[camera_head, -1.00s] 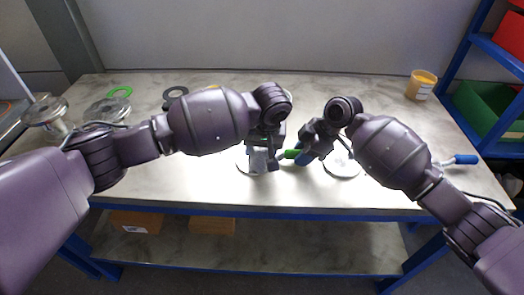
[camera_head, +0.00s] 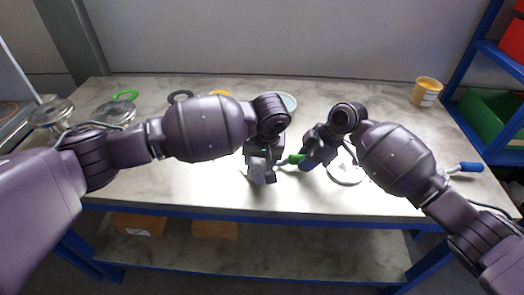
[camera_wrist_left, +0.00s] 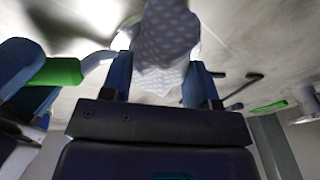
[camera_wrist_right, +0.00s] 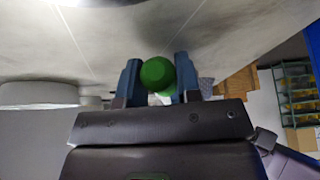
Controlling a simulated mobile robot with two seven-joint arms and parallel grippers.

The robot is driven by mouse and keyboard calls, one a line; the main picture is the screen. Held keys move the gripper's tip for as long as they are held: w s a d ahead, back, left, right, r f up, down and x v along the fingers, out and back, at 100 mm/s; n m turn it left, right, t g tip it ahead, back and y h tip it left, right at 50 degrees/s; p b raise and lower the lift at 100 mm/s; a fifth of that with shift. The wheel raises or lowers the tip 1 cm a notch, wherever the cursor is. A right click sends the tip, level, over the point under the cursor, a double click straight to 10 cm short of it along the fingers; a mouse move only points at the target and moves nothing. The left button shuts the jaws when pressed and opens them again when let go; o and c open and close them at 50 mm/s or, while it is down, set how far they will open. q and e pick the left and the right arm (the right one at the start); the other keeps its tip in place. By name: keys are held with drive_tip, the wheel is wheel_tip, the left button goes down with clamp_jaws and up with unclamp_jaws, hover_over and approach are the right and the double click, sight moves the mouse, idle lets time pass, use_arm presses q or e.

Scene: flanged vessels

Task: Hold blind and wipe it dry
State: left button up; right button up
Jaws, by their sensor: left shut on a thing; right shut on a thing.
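My left gripper (camera_head: 262,172) is shut on a pale dotted cloth (camera_wrist_left: 165,45), which hangs between its blue fingers in the left wrist view. My right gripper (camera_head: 308,160) is shut on a green handle (camera_head: 296,159); the handle's round end (camera_wrist_right: 157,73) sits between the fingers in the right wrist view. In the left wrist view a pale metal neck (camera_wrist_left: 98,62) runs from the green handle toward a bright round shape behind the cloth, probably the blind. The cloth covers most of it, so I cannot tell whether they touch.
A blue-handled tool (camera_head: 468,167) lies at the right. An orange-yellow tub (camera_head: 426,92) stands back right. Flanged metal vessels (camera_head: 52,113) and green (camera_head: 125,95) and dark (camera_head: 180,97) rings are at left.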

use_arm(q)
drive_tip(key=shift+s+a, duration=0.1)
drive_tip(key=shift+s, duration=0.2)
drive_tip(key=shift+w+a, duration=0.2)
drive_tip(key=shift+w, duration=1.25)
drive_tip(key=shift+w+a, duration=0.2)
drive_tip(key=shift+w, duration=1.2)
drive_tip(key=shift+s+a, duration=0.2)
drive_tip(key=shift+s, duration=1.25)
drive_tip(key=shift+s+a, duration=0.15)
drive_tip(key=shift+s, duration=1.3)
drive_tip(key=shift+w+a, duration=0.25)
drive_tip(key=shift+w, duration=1.2)
drive_tip(key=shift+w+a, duration=0.2)
drive_tip(key=shift+w, duration=1.25)
drive_tip(key=w+a+v, duration=0.1)
drive_tip(key=v, duration=0.7)
drive_tip(key=shift+r, duration=0.15)
drive_tip(key=shift+w, duration=0.15)
use_arm(e)
drive_tip(key=o, duration=0.9)
